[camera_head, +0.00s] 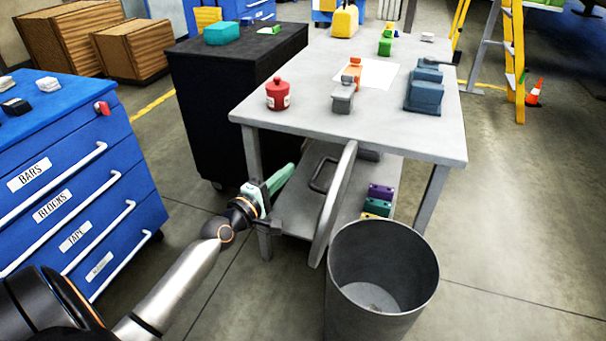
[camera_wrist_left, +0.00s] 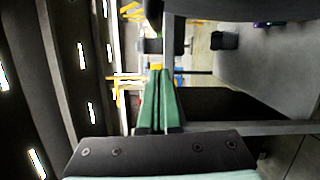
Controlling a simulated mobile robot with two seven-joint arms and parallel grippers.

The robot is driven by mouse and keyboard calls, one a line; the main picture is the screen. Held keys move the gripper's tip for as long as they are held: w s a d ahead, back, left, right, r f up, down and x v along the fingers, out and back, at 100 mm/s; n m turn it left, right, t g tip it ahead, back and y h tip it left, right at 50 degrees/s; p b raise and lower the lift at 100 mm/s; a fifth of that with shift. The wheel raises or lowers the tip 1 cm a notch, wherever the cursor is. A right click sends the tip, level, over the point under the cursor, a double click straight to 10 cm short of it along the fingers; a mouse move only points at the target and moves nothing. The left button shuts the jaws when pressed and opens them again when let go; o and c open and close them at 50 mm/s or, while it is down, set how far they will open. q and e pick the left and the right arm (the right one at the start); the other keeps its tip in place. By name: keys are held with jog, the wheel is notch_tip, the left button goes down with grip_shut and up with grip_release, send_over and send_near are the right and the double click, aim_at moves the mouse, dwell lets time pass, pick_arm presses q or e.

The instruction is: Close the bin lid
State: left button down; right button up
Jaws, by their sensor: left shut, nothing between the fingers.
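The grey bin (camera_head: 382,262) stands on the floor at the front right of the table, its mouth open and its inside visible. Its round grey lid (camera_head: 337,205) stands up steeply at the bin's left rim, seen almost edge-on. A bar handle (camera_head: 320,174) sticks out from the lid's left face. My left gripper (camera_head: 288,172) has green fingers that are shut and empty, just left of the handle and apart from it in the picture. The shut fingers also show in the left wrist view (camera_wrist_left: 159,75); I cannot make out the lid there. My right gripper is not in view.
A grey table (camera_head: 420,145) with a lower shelf stands behind the bin, holding a red canister (camera_head: 278,94) and other items. A table leg (camera_head: 254,160) is close to my left gripper. A blue drawer cabinet (camera_head: 80,190) is at left; the floor right of the bin is clear.

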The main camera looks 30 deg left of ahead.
pick_arm(q)
jog(key=shift+w+d+r+p, duration=0.1)
jog(key=shift+w+d+p, duration=0.15)
jog(key=shift+d, duration=0.4)
jog(key=shift+w+d+p, duration=0.2)
jog(key=shift+d, duration=0.5)
jog(key=shift+w+d+r+p, duration=0.1)
jog(key=shift+w+d+p, duration=0.15)
jog(key=shift+d, duration=0.4)
